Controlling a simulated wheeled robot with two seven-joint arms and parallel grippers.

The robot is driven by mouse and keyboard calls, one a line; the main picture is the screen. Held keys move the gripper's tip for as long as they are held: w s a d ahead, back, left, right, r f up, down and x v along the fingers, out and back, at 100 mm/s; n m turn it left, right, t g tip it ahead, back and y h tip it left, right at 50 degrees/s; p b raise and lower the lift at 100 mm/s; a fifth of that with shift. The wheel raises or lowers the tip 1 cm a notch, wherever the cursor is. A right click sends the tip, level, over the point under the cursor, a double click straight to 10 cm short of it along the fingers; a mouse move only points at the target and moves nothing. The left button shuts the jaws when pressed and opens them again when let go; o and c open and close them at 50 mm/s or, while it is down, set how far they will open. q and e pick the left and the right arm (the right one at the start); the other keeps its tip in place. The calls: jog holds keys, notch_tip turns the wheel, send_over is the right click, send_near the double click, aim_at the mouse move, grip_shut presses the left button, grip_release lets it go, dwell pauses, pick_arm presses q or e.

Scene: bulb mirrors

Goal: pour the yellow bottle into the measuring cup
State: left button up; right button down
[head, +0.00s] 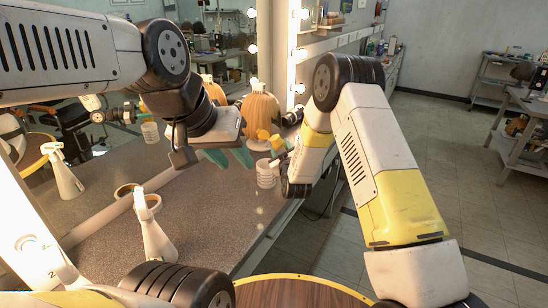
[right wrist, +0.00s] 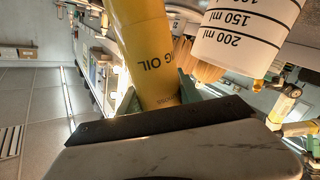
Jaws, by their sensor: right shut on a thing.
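The yellow bottle (head: 277,142) is in my right gripper (head: 280,157), tilted above the counter near its right edge. In the right wrist view the bottle (right wrist: 148,55) fills the gap between the green fingers and shows black lettering, with its top end out of frame. The measuring cup (head: 266,176), pale with dark level marks, stands on the counter just below the bottle. The cup also shows at the upper right of the right wrist view (right wrist: 245,35), beside the bottle. My left gripper (head: 231,159) is empty, its green fingers apart, left of the cup. Any liquid stream is not visible.
A white spray bottle (head: 155,232) and a brown ring (head: 127,190) are on the left of the grey counter (head: 210,215). The mirror repeats several things. Bare counter lies between spray bottle and cup.

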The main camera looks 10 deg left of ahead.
jog(key=n, duration=0.6)
jog(key=n+h, duration=0.1)
jog(key=n, duration=0.3)
jog(key=shift+d, duration=0.3)
jog(key=shift+w+d+r+n+h, duration=0.1)
jog(key=shift+d+r+n+h, duration=0.1)
jog(key=shift+r+n+h, duration=0.1)
jog(key=shift+r, duration=0.1)
jog(key=shift+n, duration=0.3)
jog(key=shift+r+n, duration=0.3)
jog(key=shift+r, duration=0.1)
dwell(0.4)
